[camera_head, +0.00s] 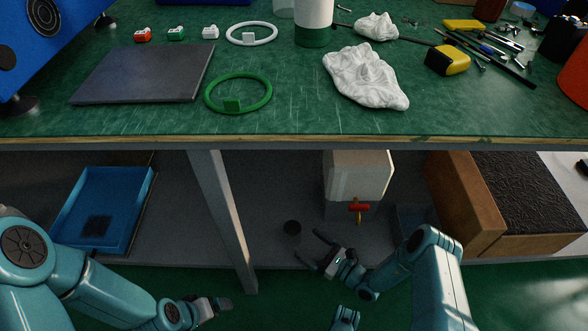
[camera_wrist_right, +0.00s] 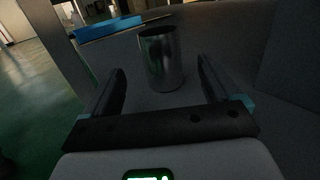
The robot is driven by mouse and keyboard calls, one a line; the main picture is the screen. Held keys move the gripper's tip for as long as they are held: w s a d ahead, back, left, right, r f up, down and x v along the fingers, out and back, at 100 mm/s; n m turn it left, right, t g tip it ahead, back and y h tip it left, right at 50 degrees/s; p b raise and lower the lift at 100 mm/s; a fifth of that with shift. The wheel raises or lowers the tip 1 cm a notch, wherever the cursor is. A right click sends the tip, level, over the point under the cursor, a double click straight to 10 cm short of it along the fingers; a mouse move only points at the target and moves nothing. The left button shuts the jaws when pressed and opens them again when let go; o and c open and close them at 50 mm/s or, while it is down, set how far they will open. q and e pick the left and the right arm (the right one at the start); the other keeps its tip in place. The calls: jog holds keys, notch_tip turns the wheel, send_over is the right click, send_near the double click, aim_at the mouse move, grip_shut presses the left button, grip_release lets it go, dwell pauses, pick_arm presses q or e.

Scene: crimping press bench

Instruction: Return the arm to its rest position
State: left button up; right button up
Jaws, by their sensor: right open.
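My right gripper (camera_head: 308,248) is in front of the lower shelf, below the bench top. Its fingers are spread and empty, and both also show in the right wrist view (camera_wrist_right: 160,80). A dark metal cup (camera_wrist_right: 161,60) stands upright on the shelf beyond the fingers. It shows as a small dark cylinder in the head view (camera_head: 292,227), apart from the gripper. My left gripper (camera_head: 212,305) is low, left of the table leg. Its fingers look close together, but their opening is unclear.
The bench front edge (camera_head: 290,143) runs above both arms. A table leg (camera_head: 222,220) stands between the grippers. On the shelf are a blue tray (camera_head: 73,183), a pale container with a red tap (camera_head: 357,172) and a brown box (camera_head: 462,205). The bench top holds rings, cloths and tools.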

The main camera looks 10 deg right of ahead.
jog(key=shift+s+d+f, duration=0.1)
jog(key=shift+s+f, duration=0.05)
jog(key=shift+f, duration=0.15)
